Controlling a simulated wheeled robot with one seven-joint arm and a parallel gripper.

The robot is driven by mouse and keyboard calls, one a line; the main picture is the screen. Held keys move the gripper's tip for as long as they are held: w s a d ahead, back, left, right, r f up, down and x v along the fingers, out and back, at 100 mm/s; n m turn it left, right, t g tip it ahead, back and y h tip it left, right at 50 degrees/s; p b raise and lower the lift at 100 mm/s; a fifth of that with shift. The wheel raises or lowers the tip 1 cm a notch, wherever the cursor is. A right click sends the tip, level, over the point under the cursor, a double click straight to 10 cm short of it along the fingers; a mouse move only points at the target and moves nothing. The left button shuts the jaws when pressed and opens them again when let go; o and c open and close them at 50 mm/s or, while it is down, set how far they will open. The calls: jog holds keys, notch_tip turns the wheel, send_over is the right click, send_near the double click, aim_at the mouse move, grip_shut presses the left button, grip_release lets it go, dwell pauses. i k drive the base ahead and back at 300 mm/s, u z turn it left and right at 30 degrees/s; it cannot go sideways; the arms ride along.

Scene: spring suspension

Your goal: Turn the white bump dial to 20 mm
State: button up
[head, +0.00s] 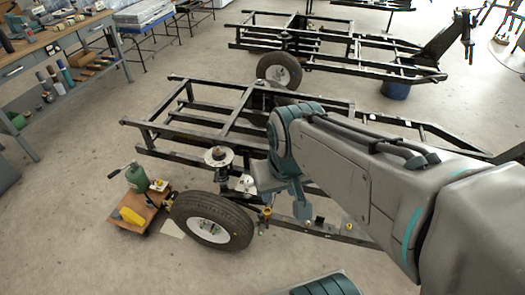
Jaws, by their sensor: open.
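My gripper (297,205) is at the end of my grey and teal arm, low over the near side of the black frame. It points down and is open, with no object visible in it. A small white part (245,183) sits on the frame just left of my gripper; it may be the white bump dial, but it is too small to tell, and no scale can be read. A pale round disc (218,155) stands on the frame further left. My arm hides part of the frame to the right.
A black-tyred wheel (212,220) stands at the frame's near side. A second frame (340,55) stands behind. A workbench is at upper left. Open floor lies between.

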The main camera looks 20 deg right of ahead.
aim_at(248, 180)
jog(key=z, duration=0.1)
jog(key=k, duration=0.6)
jog(key=z, duration=0.45)
jog(key=i, duration=0.8)
jog(key=u, duration=0.45)
jog(key=i, duration=0.85)
jog(key=u, duration=0.7)
